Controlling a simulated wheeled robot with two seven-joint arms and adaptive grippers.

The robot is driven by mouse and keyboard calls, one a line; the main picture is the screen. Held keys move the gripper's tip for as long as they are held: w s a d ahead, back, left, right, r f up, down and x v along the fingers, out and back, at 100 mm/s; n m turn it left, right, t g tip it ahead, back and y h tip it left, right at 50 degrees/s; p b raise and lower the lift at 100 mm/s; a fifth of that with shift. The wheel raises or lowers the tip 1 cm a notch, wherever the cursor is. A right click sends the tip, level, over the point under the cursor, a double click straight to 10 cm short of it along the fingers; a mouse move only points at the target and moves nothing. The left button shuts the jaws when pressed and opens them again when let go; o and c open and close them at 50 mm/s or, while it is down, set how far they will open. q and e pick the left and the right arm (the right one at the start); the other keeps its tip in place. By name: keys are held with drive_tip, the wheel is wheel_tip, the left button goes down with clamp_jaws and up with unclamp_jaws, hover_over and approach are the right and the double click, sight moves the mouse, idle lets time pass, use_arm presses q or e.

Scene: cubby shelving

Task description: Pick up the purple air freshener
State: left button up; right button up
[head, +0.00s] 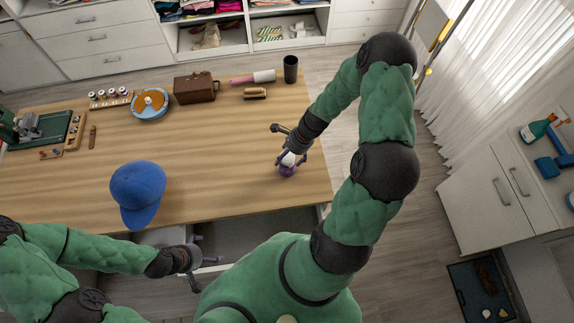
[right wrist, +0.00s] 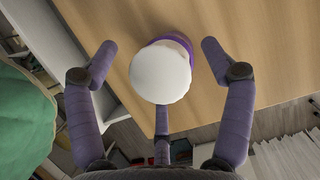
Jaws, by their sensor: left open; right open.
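The purple air freshener (head: 287,167) stands on the wooden table near its front right corner, with a white top and purple lower part. In the right wrist view its round white cap (right wrist: 160,75) faces the camera, with a purple rim behind it. My right gripper (head: 290,154) is above and around it, partly covering it in the head view. In the wrist view the right fingers are spread on both sides of the air freshener, with gaps between. My left gripper (head: 196,265) is open and empty, low in front of the table's front edge.
On the table (head: 230,185) are a blue cap (head: 138,190), a brown case (head: 195,88), a blue and orange round item (head: 150,103), a brush (head: 255,93) and a dark cup (head: 290,69). The table around the air freshener is clear.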

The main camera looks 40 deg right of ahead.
drive_tip(key=shift+a+f, duration=0.1)
drive_tip(key=shift+f, duration=0.3)
clamp_jaws()
drive_tip(key=shift+r, duration=0.15)
